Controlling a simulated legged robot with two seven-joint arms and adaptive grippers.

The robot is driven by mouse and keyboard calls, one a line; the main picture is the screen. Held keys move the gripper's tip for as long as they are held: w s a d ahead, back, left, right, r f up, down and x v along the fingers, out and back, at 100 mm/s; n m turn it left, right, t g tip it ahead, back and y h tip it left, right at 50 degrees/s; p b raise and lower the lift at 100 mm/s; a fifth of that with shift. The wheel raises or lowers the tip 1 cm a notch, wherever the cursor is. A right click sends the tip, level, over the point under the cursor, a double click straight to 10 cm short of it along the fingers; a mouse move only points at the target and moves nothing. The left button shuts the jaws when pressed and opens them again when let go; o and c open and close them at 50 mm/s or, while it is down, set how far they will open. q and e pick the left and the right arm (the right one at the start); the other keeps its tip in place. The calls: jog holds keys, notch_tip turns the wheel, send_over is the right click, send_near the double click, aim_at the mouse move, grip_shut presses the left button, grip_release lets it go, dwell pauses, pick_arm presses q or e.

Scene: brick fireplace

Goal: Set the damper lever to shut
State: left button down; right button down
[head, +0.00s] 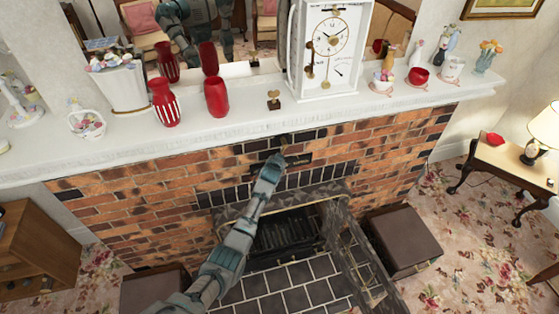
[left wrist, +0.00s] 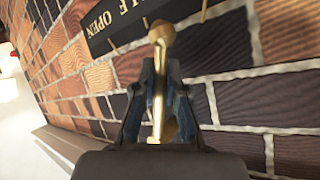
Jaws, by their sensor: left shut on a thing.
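The damper lever is a brass rod with a round knob (left wrist: 161,33) in the left wrist view. In the head view its small brass end (head: 284,141) shows just above my left gripper (head: 276,160). My left gripper, also in the left wrist view (left wrist: 160,85), is shut on the lever, with one finger on each side of the rod below the knob. A dark plate (left wrist: 112,22) behind the lever carries pale letters, with "OPEN" readable; other lettering is cut off or hidden. The plate (head: 300,158) also shows in the head view. My right gripper is not in view.
The white mantel shelf (head: 330,112) overhangs the brick front, carrying red vases (head: 216,97), a clock (head: 329,45) and ornaments. Below are the grate (head: 285,230), a fire screen (head: 358,262) and brown boxes (head: 403,241) beside the tiled hearth.

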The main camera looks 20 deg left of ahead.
pick_arm(q)
jog(key=shift+s+a+f+m+g+y+p, duration=0.1)
jog(key=shift+s+f+m+g+y+p, duration=0.2)
jog(key=shift+s+p, duration=0.05)
jog(key=shift+s+a+p, duration=0.1)
jog(key=shift+a+p, duration=0.1)
jog(key=shift+p, duration=0.1)
jog(key=c, duration=1.4)
grip_release()
jog(key=shift+o, duration=1)
jog(key=shift+r, duration=0.3)
jog(key=shift+r, duration=0.1)
